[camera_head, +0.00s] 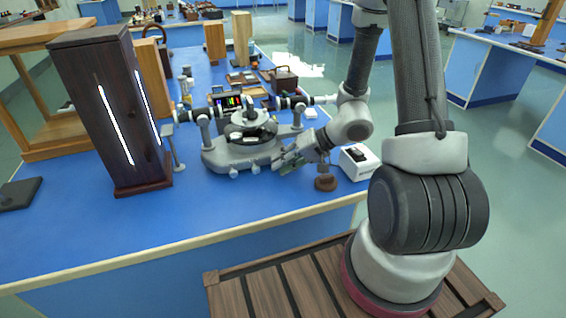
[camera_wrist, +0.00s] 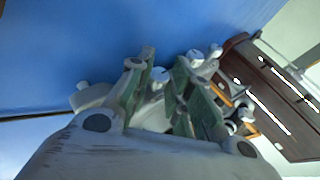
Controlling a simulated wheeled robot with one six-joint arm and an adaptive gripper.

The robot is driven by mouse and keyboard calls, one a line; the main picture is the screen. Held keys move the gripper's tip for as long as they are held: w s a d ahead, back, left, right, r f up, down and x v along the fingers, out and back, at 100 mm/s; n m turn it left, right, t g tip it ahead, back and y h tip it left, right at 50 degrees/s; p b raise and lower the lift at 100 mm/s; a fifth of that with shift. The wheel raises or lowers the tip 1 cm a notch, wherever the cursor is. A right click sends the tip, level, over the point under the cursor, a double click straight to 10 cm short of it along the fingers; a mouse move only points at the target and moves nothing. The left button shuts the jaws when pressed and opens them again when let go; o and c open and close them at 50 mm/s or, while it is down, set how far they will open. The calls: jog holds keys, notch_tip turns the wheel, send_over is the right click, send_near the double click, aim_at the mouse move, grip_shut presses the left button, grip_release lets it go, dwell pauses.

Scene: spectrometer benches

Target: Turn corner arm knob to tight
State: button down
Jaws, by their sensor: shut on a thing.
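The spectrometer (camera_head: 240,153) stands on the blue bench, with a grey base, a dark round table and two tube arms. My gripper (camera_head: 284,164) is at the right front corner of its base, reaching in low from the right. In the wrist view my gripper (camera_wrist: 166,72) has its green-padded fingers on either side of a small pale knob (camera_wrist: 158,76), shut on it. Its marking and how tight it is cannot be read. In the head view the gripper hides this knob. Other pale knobs (camera_wrist: 195,57) show beyond the fingers.
A tall dark wooden lamp box (camera_head: 110,110) with glowing slits stands left of the spectrometer. A small brown stand (camera_head: 326,183) and a white box (camera_head: 358,162) are close to the right of my gripper. The bench front (camera_head: 200,213) is clear.

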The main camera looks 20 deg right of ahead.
jog(key=c, duration=1.3)
grip_release()
